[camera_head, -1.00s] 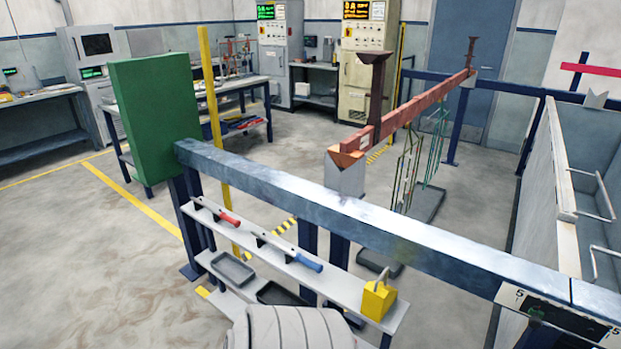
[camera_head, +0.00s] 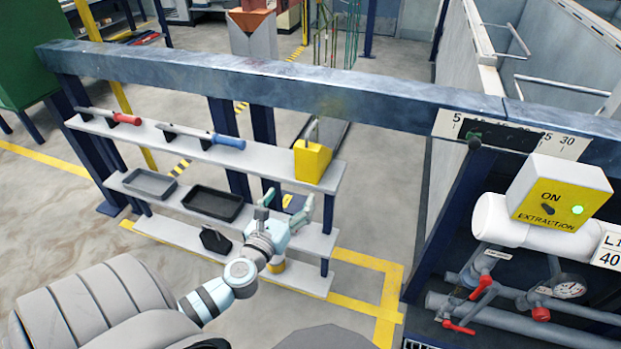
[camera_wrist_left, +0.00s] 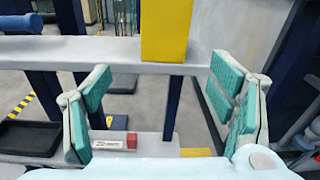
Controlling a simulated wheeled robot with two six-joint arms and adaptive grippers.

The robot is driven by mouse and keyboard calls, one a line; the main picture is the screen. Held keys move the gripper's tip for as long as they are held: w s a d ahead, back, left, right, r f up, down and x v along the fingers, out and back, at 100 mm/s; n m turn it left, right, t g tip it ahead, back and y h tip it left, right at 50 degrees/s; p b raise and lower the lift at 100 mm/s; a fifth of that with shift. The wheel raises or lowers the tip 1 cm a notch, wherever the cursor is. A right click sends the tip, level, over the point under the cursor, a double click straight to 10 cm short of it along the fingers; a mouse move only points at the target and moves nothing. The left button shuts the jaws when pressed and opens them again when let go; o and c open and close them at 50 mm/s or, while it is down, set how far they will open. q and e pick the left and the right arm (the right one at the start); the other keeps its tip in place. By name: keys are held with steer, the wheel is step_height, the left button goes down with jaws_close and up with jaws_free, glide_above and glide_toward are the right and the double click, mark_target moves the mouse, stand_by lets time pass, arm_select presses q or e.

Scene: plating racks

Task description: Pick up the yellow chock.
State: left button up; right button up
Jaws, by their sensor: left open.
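The yellow chock (camera_head: 312,162) sits on the right end of the top shelf of the rack, with a small handle standing up from it. It also shows in the left wrist view (camera_wrist_left: 165,30), at the top middle on the shelf edge, cut off by the frame. My left gripper (camera_head: 288,203) is in front of the rack, below and a little left of the chock. In the left wrist view its teal-padded fingers (camera_wrist_left: 162,103) stand wide apart with nothing between them, and the chock is farther off. My right gripper is in neither view.
The top shelf (camera_head: 262,164) also holds a red-handled tool (camera_head: 125,118) and a blue-handled tool (camera_head: 228,141). Lower shelves hold a grey tray (camera_head: 149,183), a black tray (camera_head: 212,203) and a dark item (camera_head: 215,240). A valve panel stands at right.

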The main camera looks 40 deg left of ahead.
mark_target(312, 157)
arm_select(q)
steer(key=shift+m+t, duration=0.3)
steer(key=shift+m, duration=0.2)
steer(key=r+x, duration=0.1)
steer(key=x, duration=0.8)
steer(key=r+x, duration=0.1)
steer(key=x, duration=0.4)
steer(key=shift+w+d+r, duration=0.2)
steer(key=shift+d+r, duration=0.05)
steer(key=shift+r, duration=0.05)
steer(key=shift+s+r, duration=0.1)
steer(key=c, duration=1.8)
steer(key=shift+o, duration=0.2)
